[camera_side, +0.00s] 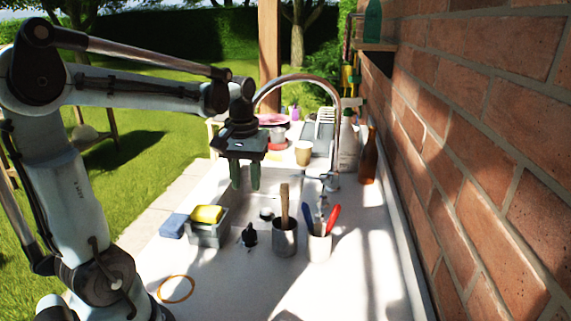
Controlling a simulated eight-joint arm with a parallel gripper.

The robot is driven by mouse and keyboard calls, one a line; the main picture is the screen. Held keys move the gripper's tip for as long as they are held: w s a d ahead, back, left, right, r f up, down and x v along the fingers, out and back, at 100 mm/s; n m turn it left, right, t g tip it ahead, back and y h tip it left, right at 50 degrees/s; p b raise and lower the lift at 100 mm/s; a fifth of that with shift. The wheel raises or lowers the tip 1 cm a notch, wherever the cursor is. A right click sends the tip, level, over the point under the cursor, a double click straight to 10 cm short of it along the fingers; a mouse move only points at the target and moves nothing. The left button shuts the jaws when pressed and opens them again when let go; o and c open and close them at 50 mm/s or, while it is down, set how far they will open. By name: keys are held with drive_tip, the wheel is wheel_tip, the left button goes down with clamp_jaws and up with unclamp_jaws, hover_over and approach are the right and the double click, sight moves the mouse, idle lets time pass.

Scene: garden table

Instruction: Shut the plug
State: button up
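My gripper (246,187) hangs pointing down over the white sink area (205,185), with its two green fingers apart and nothing visible between them. I cannot make out the plug for sure. A small dark round piece (266,214) lies on the counter below and a little right of the fingers. A small black knobbed object (249,236) stands nearer the camera. Either could be the plug, or it may be hidden in the basin. The curved metal tap (318,84) arches behind and to the right of my gripper.
A grey caddy (208,233) holds a yellow sponge (207,214), beside a blue sponge (173,226). Two cups (285,238) (319,246) hold upright utensils. A brown bottle (369,160) stands by the brick wall (480,150). The front counter is mostly clear around a ring (163,293).

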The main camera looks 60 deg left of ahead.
sight(248, 227)
wheel_tip(248, 227, down, 12)
drive_tip(key=shift+a+f, duration=0.1)
drive_tip(key=shift+a, duration=0.05)
idle(0.7)
drive_tip(key=shift+c, duration=0.4)
clamp_jaws()
